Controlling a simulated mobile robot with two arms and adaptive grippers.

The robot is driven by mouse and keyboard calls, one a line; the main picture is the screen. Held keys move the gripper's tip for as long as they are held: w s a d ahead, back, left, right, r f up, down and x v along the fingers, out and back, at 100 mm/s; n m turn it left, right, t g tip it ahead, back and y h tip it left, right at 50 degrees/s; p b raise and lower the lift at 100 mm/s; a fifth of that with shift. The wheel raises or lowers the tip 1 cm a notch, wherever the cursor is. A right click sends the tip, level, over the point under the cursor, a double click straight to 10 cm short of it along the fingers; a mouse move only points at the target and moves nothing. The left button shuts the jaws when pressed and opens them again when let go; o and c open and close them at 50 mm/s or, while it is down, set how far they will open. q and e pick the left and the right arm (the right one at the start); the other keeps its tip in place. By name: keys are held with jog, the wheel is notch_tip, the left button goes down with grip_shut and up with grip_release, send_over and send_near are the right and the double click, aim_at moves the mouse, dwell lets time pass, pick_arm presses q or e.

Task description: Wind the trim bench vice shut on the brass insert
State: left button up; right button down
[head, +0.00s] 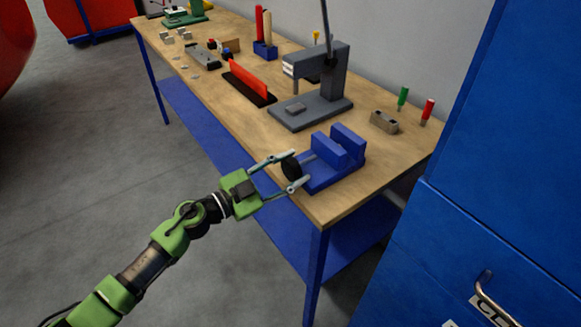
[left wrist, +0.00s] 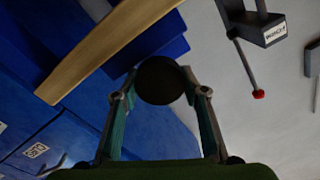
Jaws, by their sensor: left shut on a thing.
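The blue bench vice (head: 346,147) sits at the near right end of the wooden bench. Its two upright jaws stand a little apart, with a gap between them. I cannot make out a brass insert in that gap. The vice's round black handwheel (head: 290,169) faces my left arm and also shows face-on in the left wrist view (left wrist: 160,81). My left gripper (head: 297,168) is shut on the handwheel, one finger on each side of its rim. In the left wrist view the fingers (left wrist: 160,84) flank the wheel. My right gripper is not in view.
A grey press (head: 318,90) stands behind the vice. A red strip (head: 249,82) is farther left. A blue cabinet (head: 500,170) stands close on the right.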

pick_arm(q)
jog(key=shift+a+f, duration=0.15)
jog(key=shift+f, duration=0.15)
jog(key=o, duration=1.1)
jog(key=shift+o, duration=0.2)
jog(key=shift+f, duration=0.15)
jog(key=shift+s+a+f, duration=0.1)
jog(key=shift+s+a, duration=0.2)
jog(key=r+v, duration=0.1)
jog(key=v, duration=0.6)
jog(key=shift+d+r, duration=0.1)
